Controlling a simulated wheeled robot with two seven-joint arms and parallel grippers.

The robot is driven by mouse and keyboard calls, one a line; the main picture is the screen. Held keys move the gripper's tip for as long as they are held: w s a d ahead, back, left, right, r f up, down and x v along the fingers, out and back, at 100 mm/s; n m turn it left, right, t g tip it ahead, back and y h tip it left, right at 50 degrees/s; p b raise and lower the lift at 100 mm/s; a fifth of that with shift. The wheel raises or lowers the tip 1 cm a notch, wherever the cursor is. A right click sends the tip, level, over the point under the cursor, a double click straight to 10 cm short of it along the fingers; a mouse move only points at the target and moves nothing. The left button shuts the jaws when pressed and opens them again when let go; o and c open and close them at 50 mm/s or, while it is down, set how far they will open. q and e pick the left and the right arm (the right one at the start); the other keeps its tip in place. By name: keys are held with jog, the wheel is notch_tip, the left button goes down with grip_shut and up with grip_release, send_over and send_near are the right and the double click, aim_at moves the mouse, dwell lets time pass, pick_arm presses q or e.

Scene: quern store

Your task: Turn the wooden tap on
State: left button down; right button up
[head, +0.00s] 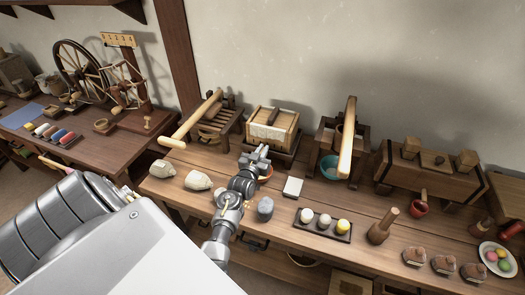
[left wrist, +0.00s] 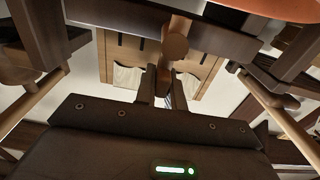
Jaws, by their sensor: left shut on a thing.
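In the left wrist view a wooden tap (left wrist: 176,47) with a round end stands in front of the box press, close to my fingers. My left gripper (head: 258,153) is at the front of the press in the head view. Its fingers, seen in the left wrist view (left wrist: 165,92), are shut on a small brown wooden part of the tap. In the head view the gripper hides the tap. How far the tap is turned cannot be told. My right gripper is not in view.
The wooden box press (head: 285,127) with white cloth stands behind the gripper. An orange bowl (head: 267,172) sits just below it. Pale stones (head: 197,180), a grey stone (head: 265,207) and a white block (head: 292,187) lie nearby. A long-handled frame (head: 350,140) stands to the right.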

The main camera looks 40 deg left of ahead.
pick_arm(q)
jog(key=shift+y, duration=0.3)
jog(key=c, duration=1.5)
grip_release()
jog(key=shift+s, duration=0.1)
jog(key=b+v, duration=0.1)
jog(key=v, duration=0.9)
jog(key=shift+s+d+r, duration=0.1)
jog(key=shift+s+d, duration=0.05)
jog(key=shift+s, duration=0.1)
jog(key=shift+d, duration=0.1)
